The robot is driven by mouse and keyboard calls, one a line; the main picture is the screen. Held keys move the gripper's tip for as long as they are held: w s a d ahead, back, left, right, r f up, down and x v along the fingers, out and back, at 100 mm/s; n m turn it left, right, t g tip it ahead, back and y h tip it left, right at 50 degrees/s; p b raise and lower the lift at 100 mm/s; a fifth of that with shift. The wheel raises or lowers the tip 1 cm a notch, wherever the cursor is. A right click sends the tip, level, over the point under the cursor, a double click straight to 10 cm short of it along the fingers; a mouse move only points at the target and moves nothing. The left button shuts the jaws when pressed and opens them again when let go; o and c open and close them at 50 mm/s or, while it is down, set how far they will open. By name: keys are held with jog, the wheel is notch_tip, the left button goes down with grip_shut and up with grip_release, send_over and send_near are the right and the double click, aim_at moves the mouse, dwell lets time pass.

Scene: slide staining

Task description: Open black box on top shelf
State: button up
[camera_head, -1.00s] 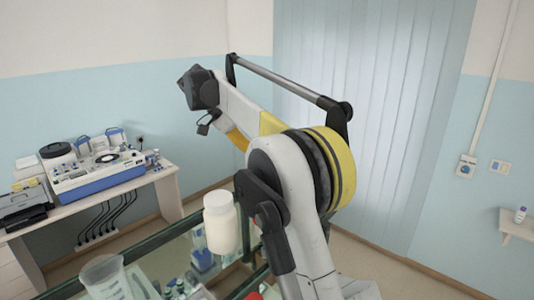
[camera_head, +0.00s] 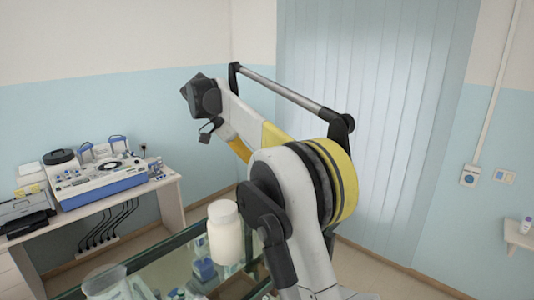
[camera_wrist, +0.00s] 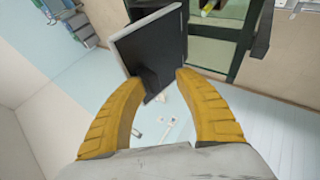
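In the wrist view, the two yellow fingers of my gripper (camera_wrist: 162,84) stand apart with a gap between their tips. A dark, flat, black box-like thing (camera_wrist: 152,45) with a pale rim shows just beyond and between the tips. I cannot tell whether it is the black box of the task, nor whether the fingers touch it. No black box on a top shelf can be made out in the head view.
A glass-topped table (camera_head: 165,262) with a white jar (camera_head: 225,232) and a clear beaker (camera_head: 104,284) lies close to my arm. A desk (camera_head: 120,203) with a blue-white lab device (camera_head: 98,180) stands at the left wall. A small wall shelf (camera_head: 519,235) is at the right.

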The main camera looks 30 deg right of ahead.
notch_tip(320, 180, up, 10)
jog(key=shift+s+f, duration=0.15)
dwell(0.3)
dwell(0.4)
